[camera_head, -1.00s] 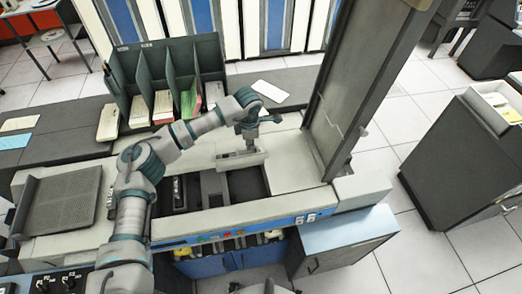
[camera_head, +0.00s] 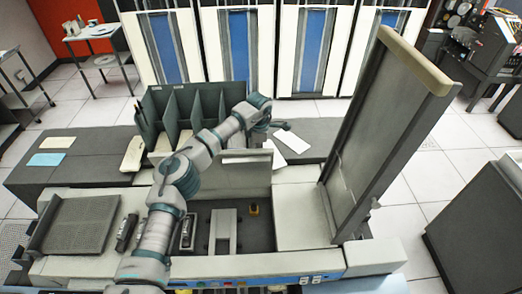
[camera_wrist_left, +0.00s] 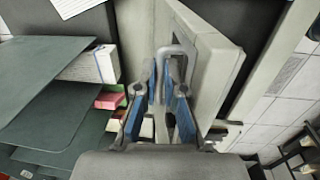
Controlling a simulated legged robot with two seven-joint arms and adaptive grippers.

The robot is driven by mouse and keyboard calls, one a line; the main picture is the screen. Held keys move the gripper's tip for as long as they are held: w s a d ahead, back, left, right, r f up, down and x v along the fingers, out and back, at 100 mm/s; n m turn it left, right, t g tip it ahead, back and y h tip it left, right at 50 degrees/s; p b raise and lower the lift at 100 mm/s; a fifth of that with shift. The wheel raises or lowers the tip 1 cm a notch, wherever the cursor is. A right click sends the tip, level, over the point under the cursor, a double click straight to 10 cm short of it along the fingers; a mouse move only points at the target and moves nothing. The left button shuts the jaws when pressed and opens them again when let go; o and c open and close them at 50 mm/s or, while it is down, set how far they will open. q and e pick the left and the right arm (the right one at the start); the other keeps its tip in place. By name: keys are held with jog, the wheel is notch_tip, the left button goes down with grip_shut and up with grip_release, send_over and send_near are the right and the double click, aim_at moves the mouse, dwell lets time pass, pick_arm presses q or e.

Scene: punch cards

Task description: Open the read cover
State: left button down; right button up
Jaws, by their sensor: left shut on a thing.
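The read cover (camera_head: 232,178) is a light grey panel on the card machine, standing raised in the head view. The open bay (camera_head: 255,235) in front of it shows dark inner parts. My left arm reaches over the cover from the left, and its gripper is mostly hidden behind the panel in the head view. In the left wrist view my left gripper (camera_wrist_left: 167,85) has its blue-padded fingers closed on the cover's grey loop handle (camera_wrist_left: 178,52). The cover (camera_wrist_left: 218,62) shows beside the fingers. My right gripper is in neither view.
A dark green card rack (camera_head: 190,112) with several slots stands behind the machine at left. White cards (camera_head: 292,141) lie on the dark desk behind the cover.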

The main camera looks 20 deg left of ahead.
pick_arm(q)
jog(key=shift+w+a+f, duration=0.1)
jog(key=shift+a+f, duration=0.05)
jog(key=shift+a, duration=0.15)
jog(key=shift+w, duration=0.15)
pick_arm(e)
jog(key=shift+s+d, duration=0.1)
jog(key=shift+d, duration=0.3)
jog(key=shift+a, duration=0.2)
pick_arm(q)
jog(key=c, duration=1.5)
grip_release()
jog(key=shift+o, duration=1.2)
jog(key=shift+w+a, duration=0.1)
jog(key=shift+w, duration=0.05)
jog(key=shift+w+f, duration=0.1)
jog(key=shift+f, duration=0.05)
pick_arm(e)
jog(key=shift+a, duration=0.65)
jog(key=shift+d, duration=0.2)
